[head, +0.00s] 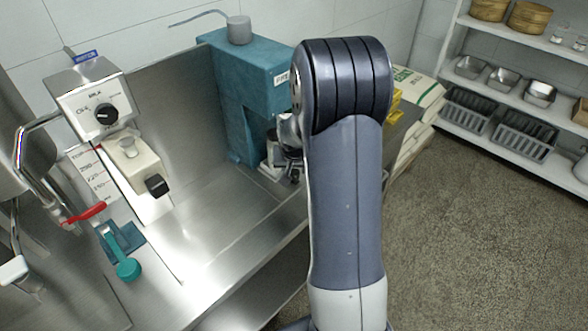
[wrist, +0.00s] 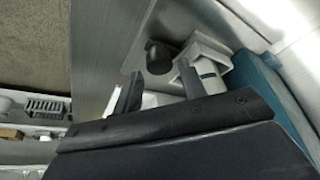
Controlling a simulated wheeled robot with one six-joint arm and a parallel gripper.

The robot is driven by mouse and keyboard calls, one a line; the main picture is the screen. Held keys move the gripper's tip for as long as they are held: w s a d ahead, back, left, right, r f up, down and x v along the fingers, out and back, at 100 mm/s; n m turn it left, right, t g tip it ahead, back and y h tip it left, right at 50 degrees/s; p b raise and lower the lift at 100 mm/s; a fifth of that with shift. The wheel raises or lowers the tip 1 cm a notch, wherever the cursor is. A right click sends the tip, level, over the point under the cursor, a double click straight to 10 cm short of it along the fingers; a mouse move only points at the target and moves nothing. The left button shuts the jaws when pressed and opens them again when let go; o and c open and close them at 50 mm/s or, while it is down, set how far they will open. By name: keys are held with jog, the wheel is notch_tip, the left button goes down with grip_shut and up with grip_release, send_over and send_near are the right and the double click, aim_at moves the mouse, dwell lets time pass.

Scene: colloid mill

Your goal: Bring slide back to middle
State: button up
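In the wrist view a black knob (wrist: 160,57) stands on the metal surface just beyond my gripper (wrist: 160,78). Beside it are a pale square-edged part (wrist: 208,50) and a white cylinder with a dark blue band. I cannot tell for sure which part is the slide. My two fingers are spread apart, with the knob beyond their tips and nothing clearly held between them. In the head view my gripper (head: 290,168) is low against the teal machine (head: 238,100), mostly hidden behind my arm, so the knob's contact there cannot be seen.
A metal counter (head: 215,225) spreads left of my arm.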

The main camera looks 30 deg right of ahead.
jog(key=shift+x, duration=1.2)
jog(key=shift+c, duration=0.6)
grip_shut()
